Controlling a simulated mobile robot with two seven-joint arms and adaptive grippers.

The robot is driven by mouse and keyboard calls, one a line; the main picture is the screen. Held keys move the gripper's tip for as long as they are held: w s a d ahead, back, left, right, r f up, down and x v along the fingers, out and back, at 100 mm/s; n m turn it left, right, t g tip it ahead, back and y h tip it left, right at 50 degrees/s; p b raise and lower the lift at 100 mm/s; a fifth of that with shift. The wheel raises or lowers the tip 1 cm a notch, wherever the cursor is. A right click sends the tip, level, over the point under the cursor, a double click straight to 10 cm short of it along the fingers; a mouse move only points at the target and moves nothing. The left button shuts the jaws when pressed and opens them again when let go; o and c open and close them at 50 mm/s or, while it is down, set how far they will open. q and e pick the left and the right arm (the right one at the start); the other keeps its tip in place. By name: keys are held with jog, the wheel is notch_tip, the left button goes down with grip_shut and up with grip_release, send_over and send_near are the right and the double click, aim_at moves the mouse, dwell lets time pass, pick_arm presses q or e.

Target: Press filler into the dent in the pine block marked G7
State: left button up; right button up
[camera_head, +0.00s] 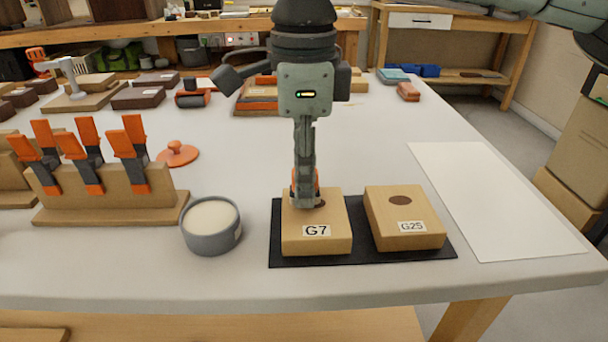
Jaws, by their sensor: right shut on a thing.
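The pine block marked G7 (316,238) lies on a black mat (361,254). Its dark dent (320,204) shows partly, on the top face beside my gripper's tip. My right gripper (305,196) points down over the far-left part of G7's top. It is shut on an orange-handled tool (318,181), mostly hidden by the fingers. Whether the tool touches the dent I cannot tell. A grey tub of pale filler (211,217) stands open left of the mat. My left gripper is not in view.
The block marked G25 (404,227), with a dark dent, lies right of G7. A wooden rack (105,208) with several orange-handled tools and an orange lid (178,154) are at left. A white sheet (492,199) lies at right. Blocks and tools lie farther back.

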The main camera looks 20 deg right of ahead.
jog(key=shift+f+b, duration=0.5)
jog(key=shift+f, duration=0.05)
jog(key=shift+d, duration=0.1)
jog(key=shift+s+d+r, duration=0.1)
jog(key=shift+s+d, duration=0.1)
jog(key=shift+d, duration=0.35)
jog(key=shift+s+d+r, duration=0.1)
jog(key=shift+s+d, duration=0.05)
jog(key=shift+d, duration=0.4)
jog(key=shift+a+f, duration=0.1)
jog(key=shift+a, duration=0.05)
jog(key=shift+w+a+b, duration=0.2)
jog(key=shift+a, duration=0.35)
jog(key=shift+w+a+b, duration=0.15)
jog(key=shift+a, duration=0.35)
jog(key=shift+d, duration=0.1)
jog(key=shift+s+d+f+b, duration=0.1)
jog(key=shift+s+d+b, duration=0.1)
jog(key=shift+d, duration=0.35)
jog(key=shift+s+d+f+b, duration=0.1)
jog(key=shift+s+d+b, duration=0.1)
jog(key=shift+d, duration=0.35)
